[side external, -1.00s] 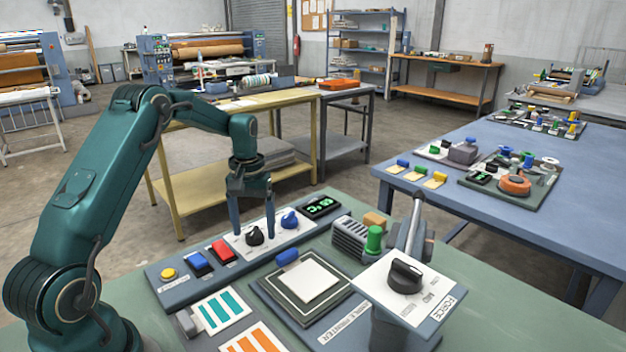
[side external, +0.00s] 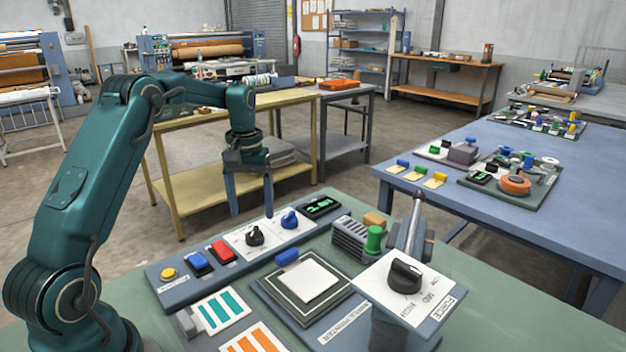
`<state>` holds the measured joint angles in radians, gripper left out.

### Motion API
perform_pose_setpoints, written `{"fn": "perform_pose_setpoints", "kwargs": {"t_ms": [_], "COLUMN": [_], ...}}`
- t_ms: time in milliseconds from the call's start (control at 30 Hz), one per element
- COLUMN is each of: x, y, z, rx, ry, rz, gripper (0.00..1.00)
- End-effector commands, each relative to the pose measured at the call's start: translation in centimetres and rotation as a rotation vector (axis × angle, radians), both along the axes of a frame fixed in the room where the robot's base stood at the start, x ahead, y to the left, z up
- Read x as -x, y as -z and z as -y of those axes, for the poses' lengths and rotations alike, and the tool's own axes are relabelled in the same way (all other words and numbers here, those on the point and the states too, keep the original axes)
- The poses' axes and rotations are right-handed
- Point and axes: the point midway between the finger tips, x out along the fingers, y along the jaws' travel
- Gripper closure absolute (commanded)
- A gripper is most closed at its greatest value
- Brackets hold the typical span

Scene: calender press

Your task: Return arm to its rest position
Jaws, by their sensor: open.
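My gripper (side external: 251,205) points down, open and empty, above the control panel's back edge. Its two fingers are apart, and the right fingertip appears just above and behind the panel. The control panel (side external: 212,273) carries a yellow button (side external: 169,273), a blue switch (side external: 199,262), a red switch (side external: 222,251), a black knob (side external: 255,236), a blue knob (side external: 289,219) and a green-lit display (side external: 321,207). Nothing is held.
On the green table (side external: 500,310) stand a press plate (side external: 305,280), a green-capped block (side external: 374,238) and a force dial box (side external: 405,278) with a raised lever (side external: 413,222). A blue table (side external: 560,215) with small parts stands at right.

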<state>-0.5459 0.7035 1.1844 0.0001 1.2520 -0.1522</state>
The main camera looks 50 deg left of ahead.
Motion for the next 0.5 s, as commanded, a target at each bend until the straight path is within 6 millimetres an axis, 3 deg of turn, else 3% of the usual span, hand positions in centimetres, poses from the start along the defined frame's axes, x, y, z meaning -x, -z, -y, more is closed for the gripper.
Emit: {"fn": "perform_pose_setpoints", "kwargs": {"t_ms": [133,233,367,500], "x": [-0.4,-1.1,-0.8,0.9], "y": [-0.6,-2.9,-6.7,-10.1], "z": [0.5,1.6,4.6,8.2], "rx": [-0.008,-0.037,-0.071,-0.101], "ry": [0.018,0.053,0.126,0.217], "rz": [0.014,0.066,0.135,0.210], "gripper": [0.20,0.20,0.20,0.20]}}
